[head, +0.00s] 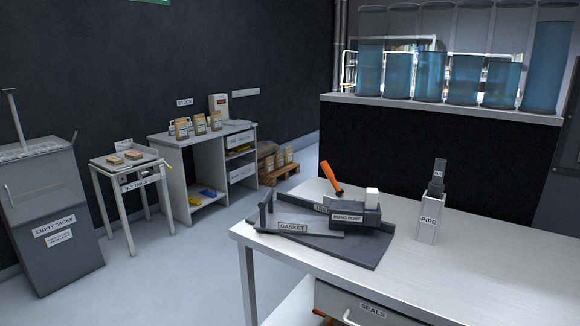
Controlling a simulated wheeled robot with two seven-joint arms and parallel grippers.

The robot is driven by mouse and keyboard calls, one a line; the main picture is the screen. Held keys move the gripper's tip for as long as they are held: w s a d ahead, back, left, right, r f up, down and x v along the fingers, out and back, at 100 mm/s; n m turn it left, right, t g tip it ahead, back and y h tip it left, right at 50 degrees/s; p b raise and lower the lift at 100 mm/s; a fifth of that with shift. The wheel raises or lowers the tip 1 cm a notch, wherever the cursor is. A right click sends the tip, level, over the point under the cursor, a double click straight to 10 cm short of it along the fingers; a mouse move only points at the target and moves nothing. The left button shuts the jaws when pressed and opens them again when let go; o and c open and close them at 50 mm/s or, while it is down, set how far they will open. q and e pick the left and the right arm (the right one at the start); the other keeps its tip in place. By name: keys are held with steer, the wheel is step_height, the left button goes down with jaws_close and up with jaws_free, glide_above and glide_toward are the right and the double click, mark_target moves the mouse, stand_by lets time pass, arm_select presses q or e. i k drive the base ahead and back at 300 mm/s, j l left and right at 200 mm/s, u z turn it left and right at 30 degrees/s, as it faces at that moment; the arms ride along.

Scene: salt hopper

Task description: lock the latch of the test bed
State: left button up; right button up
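The test bed is a dark grey plate (372,251) on the near end of the pale workbench. An orange handle (331,178), which looks like the latch lever, sticks up behind the block and leans to the left. Its lower end and pivot are partly hidden. A grey bar labelled GASKET (293,228) lies at the left of the plate, beside a small dark upright (266,209). Neither of my grippers is in view.
A holder labelled PIPE (429,222) with a dark piece in it stands right of the test bed. The bench (480,260) is clear beyond it. A SEALS drawer (372,308) is below. Blue-filled cylinders (430,75) stand behind. Open floor (180,265) lies to the left.

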mark_target(329, 173)
steer(key=i+j+u, duration=0.45)
steer(key=i, duration=0.2)
steer(key=i+j+u, duration=0.15)
steer(key=i+u, duration=0.25)
steer(key=i, duration=0.25)
steer(key=i+u, duration=0.45)
steer(key=i, duration=0.25)
steer(key=i+j+z, duration=0.2)
steer(key=i, duration=0.3)
steer(key=i+z, duration=0.15)
steer(key=i, duration=0.35)
